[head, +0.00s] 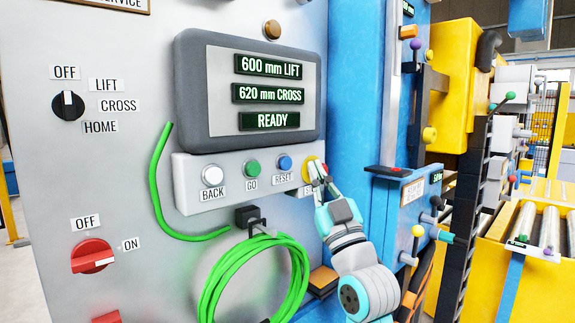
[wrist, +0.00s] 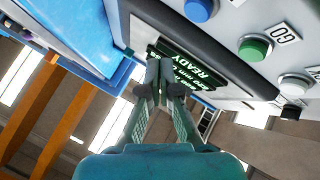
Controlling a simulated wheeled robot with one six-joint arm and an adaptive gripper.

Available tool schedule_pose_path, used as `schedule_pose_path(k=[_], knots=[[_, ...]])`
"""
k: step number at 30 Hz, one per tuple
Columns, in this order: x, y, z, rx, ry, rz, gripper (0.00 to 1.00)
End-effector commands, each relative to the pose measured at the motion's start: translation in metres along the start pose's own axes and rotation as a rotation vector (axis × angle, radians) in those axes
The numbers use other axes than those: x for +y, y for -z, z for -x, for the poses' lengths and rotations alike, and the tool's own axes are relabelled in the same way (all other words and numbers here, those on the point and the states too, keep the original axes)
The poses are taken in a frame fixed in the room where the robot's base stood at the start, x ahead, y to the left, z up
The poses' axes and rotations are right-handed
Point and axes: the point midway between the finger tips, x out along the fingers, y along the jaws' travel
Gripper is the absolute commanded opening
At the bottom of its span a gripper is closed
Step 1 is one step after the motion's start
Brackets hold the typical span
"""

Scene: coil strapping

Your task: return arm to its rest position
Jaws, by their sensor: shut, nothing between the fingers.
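My gripper (head: 318,173) is at the right end of the button row on the control panel, in front of a yellow button (head: 309,163) that it partly covers. Whether the fingertips touch the button cannot be told. The two fingers are together and empty; in the wrist view my gripper (wrist: 158,68) shows closed fingertips in front of the dark screen (wrist: 195,75). The head view screen (head: 268,57) reads 600 mm LIFT, 620 mm CROSS and READY. My forearm extends down from the gripper to the lower edge of the head view.
Left of my gripper are the blue RESET button (head: 285,163), a green GO button (head: 253,167) and a white BACK button (head: 212,176). A coiled green hose (head: 212,290) hangs below. A blue column (head: 352,110) and several coloured levers stand to the right.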

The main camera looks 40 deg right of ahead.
Motion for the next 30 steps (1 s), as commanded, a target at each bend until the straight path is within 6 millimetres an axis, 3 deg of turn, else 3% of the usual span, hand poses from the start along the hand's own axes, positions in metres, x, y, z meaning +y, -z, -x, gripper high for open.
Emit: schedule_pose_path(k=[20,25,30], knots=[[-0.002,-0.002,0.002,-0.003,0.001,-0.003,0.00],[-0.019,-0.027,0.024,-0.047,0.012,-0.033,0.00],[-0.052,-0.069,0.072,-0.127,0.031,-0.090,0.00]])
